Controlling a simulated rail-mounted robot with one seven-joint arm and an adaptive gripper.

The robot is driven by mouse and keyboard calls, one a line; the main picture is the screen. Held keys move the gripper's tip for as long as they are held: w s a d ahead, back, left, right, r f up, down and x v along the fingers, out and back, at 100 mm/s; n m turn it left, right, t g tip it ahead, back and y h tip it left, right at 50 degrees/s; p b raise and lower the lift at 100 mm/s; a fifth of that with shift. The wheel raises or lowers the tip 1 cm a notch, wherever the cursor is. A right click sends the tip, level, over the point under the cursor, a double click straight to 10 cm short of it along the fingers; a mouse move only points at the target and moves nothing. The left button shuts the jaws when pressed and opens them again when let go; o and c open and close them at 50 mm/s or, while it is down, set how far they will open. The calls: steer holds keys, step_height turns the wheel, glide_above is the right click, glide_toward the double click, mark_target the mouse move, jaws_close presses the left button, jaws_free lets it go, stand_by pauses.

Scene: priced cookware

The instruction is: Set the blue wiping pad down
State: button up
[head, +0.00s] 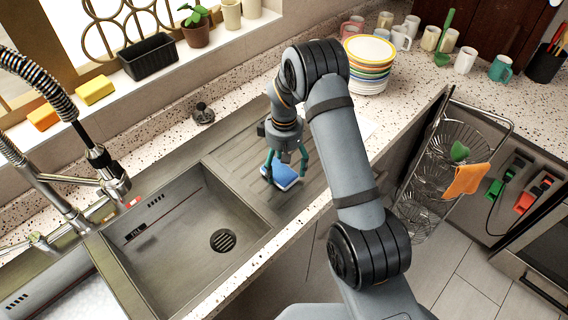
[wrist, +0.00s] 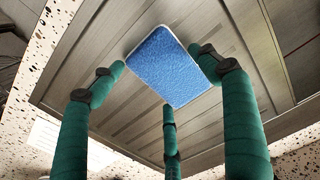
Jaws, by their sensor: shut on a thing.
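The blue wiping pad (head: 284,177) is a flat rectangular block with a rough blue face and a pale edge. In the head view it is at my gripper (head: 285,166), over the ribbed metal drainboard (head: 236,164) right of the sink basin. In the wrist view the pad (wrist: 168,66) sits between the green fingers of my gripper (wrist: 165,75), which are shut on it. The drainboard's grooves (wrist: 100,62) show behind the pad. I cannot tell whether the pad touches the drainboard or hangs just above it.
The sink basin (head: 185,235) with its drain is left of the drainboard. A faucet (head: 105,165) stands farther left. Stacked plates (head: 368,62) and mugs are on the speckled counter behind my arm. A wire basket (head: 440,165) hangs at right. The drainboard around the pad looks clear.

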mark_target(284, 169)
steer(key=shift+f, duration=0.2)
steer(key=o, duration=1)
steer(key=shift+c, duration=0.2)
steer(key=shift+o, duration=0.2)
steer(key=shift+r, duration=0.1)
steer(key=shift+r, duration=0.25)
steer(key=shift+r+b, duration=0.3)
step_height(284, 169, up, 11)
steer(key=b, duration=0.2)
